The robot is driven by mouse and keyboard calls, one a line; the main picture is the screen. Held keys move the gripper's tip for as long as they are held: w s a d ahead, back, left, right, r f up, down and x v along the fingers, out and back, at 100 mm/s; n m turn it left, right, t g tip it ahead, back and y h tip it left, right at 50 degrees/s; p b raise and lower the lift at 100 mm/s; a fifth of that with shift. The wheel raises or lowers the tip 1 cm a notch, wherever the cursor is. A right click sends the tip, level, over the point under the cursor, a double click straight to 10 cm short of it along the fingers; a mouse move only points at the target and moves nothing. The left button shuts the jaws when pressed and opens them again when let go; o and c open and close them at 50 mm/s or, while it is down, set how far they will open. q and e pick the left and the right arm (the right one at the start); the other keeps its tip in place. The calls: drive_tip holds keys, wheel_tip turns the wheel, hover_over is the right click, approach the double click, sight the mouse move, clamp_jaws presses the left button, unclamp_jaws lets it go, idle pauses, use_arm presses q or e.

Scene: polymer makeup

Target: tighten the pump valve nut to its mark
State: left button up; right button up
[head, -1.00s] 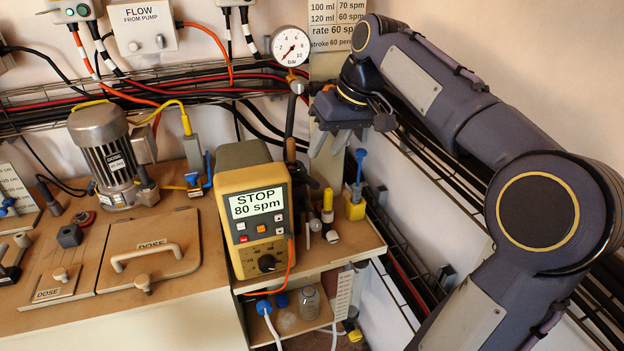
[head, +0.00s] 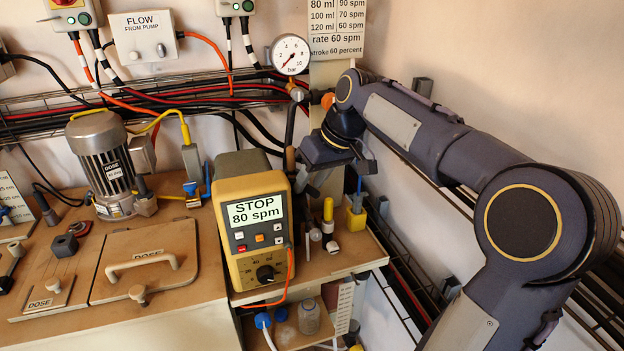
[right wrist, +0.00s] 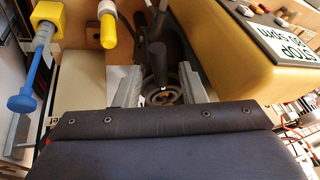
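The yellow pump unit (head: 255,190) stands on the bench, and its screen reads "STOP 80 spm". My right gripper (head: 313,178) is pointing down just behind and to the right of it. In the right wrist view the two grey fingers of this gripper (right wrist: 158,92) are apart. A dark upright cylinder (right wrist: 158,65) and a dark ring-like part (right wrist: 162,97) show in the gap between them. I cannot tell whether the fingers touch either part. I cannot make out the valve nut or its mark with certainty. My left gripper is not in view.
A yellow-capped piece (head: 328,210) and a yellow block with a blue T-shaped top (head: 356,214) stand close to the right gripper. A pressure gauge (head: 290,54) is above. Cable trays run along the wall. A motor (head: 102,165) stands left of the pump.

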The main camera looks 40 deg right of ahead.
clamp_jaws()
drive_tip(key=shift+a+r+m, duration=0.1)
drive_tip(key=shift+a+m, duration=0.3)
drive_tip(key=shift+m, duration=0.2)
drive_tip(key=shift+a+m+h+p, duration=0.2)
drive_tip(key=shift+m+h+p, duration=0.2)
drive_tip(key=shift+m+p, duration=0.1)
drive_tip(key=shift+a+m+t+h, duration=0.35)
drive_tip(key=shift+a+m, duration=0.2)
drive_tip(key=shift+m, duration=0.35)
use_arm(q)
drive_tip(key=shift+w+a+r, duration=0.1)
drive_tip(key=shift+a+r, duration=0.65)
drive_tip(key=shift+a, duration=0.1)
use_arm(e)
drive_tip(key=shift+w+a+m, duration=0.1)
drive_tip(key=shift+m, duration=0.2)
